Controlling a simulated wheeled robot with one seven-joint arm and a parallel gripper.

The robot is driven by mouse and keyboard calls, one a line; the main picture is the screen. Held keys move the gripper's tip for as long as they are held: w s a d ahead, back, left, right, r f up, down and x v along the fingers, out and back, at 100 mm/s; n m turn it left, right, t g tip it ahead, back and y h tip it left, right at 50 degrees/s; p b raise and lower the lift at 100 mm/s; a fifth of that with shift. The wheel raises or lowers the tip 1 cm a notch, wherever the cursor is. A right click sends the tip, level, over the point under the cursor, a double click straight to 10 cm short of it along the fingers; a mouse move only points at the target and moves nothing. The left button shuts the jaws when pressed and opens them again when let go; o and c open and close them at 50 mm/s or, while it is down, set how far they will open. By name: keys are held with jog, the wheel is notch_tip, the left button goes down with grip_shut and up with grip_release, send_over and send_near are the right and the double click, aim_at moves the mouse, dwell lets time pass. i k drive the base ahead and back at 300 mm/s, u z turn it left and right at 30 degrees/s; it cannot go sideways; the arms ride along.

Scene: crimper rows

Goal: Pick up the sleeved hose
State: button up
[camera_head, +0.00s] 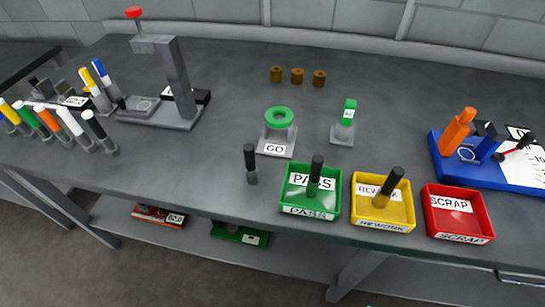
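A short black hose with a grey sleeve at its lower end (251,165) stands upright on the bench, left of the green PASS tray (310,213). Another black hose (315,175) with a green lower part stands in the PASS tray. A black hose with a brass-coloured sleeve (388,187) leans in the yellow REWORK tray (367,220). I cannot tell which one the task means. My gripper is not in view.
A red SCRAP tray (458,236) is empty. A press with a red knob (177,75) stands at back left.

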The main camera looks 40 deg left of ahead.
aim_at(251, 173)
jog(key=u, duration=1.85)
